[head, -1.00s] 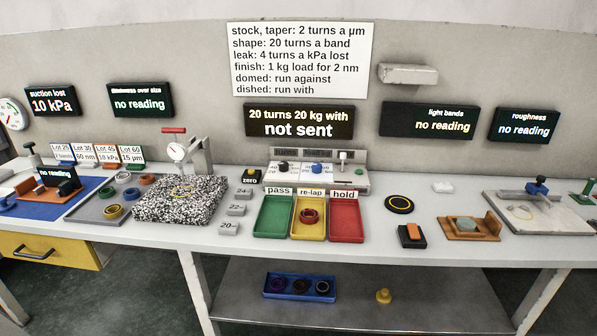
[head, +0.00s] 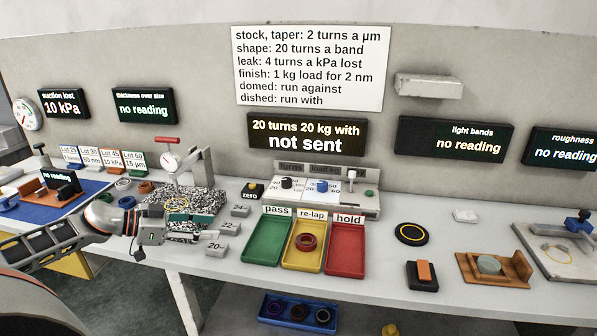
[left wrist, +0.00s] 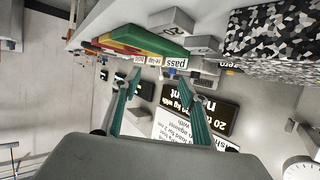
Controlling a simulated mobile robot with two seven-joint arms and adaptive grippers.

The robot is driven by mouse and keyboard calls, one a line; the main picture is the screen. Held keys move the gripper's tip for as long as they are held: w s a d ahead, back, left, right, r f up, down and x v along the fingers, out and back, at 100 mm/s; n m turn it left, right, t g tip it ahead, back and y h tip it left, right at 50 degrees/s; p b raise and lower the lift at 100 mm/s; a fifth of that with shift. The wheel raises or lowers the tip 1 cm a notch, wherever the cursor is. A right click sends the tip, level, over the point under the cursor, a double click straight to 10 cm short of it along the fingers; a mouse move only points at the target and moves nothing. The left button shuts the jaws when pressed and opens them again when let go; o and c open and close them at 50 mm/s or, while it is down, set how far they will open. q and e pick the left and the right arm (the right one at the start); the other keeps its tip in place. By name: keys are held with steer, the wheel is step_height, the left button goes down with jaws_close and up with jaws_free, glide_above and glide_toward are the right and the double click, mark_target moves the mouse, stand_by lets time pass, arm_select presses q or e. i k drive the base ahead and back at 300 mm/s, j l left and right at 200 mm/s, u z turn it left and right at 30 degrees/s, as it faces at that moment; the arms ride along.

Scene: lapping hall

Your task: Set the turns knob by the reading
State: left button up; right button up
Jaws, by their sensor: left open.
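The turns knob (head: 287,183) is a dark knob on the left of a pale control panel (head: 362,208) at the back of the bench. A blue-topped load knob (head: 322,186) stands to its right. The turns pointer is too small to read. My left gripper (head: 197,228) is open and empty in front of the granite block, left of and nearer than the panel. Its teal fingers spread apart in the left wrist view (left wrist: 160,82). The suction lost display (head: 64,104) reads 10 kPa. The message display (head: 306,134) reads 20 turns 20 kg with, not sent. My right gripper is out of view.
The rule sheet (head: 308,68) says leak: 4 turns a kPa lost. Green (head: 268,240), yellow (head: 304,257) and red (head: 345,250) trays lie before the panel. Weight blocks (head: 231,228) and the speckled granite block (head: 207,201) are near my left gripper.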

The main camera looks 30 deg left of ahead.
mark_target(286, 182)
steer(key=i, duration=1)
